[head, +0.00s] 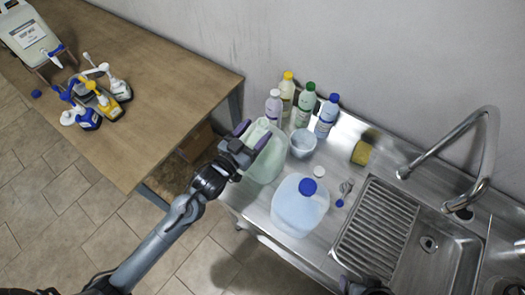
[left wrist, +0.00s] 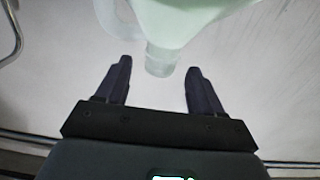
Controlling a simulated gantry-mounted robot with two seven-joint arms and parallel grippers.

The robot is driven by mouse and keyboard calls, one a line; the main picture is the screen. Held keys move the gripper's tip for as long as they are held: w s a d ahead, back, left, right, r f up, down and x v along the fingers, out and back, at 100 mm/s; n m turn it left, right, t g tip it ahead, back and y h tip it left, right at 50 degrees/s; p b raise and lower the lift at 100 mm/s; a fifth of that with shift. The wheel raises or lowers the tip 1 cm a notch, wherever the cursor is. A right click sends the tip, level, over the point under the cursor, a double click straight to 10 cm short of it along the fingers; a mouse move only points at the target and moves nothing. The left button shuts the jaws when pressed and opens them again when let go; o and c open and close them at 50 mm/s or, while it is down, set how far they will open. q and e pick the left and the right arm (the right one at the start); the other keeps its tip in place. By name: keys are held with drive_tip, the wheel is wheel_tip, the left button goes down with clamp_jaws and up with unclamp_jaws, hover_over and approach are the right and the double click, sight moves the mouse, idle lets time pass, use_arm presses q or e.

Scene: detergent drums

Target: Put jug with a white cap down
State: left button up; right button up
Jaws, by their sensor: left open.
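A pale green translucent jug (head: 268,160) stands at the left end of the steel counter. Its top is partly hidden by my left gripper (head: 252,134). In the left wrist view, the pale green jug (left wrist: 190,22) shows its handle and clear neck, and the neck lies between the spread fingers of my left gripper (left wrist: 160,82), with gaps on both sides. The left gripper is open. A round white cap (head: 319,171) lies on the counter, apart from the jug. Dark parts at the bottom edge may be my right gripper (head: 365,287); its fingers are not clear.
A light blue jug with a blue cap (head: 298,210) stands right of the green jug. A small cup (head: 303,143) and several bottles (head: 304,108) stand behind. A sponge (head: 362,152), sink (head: 420,240) and faucet (head: 488,150) are to the right. A wooden table (head: 150,90) is left.

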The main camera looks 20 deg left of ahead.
sight(259, 128)
use_arm(q)
drive_tip(key=x, duration=0.4)
clamp_jaws()
idle(0.4)
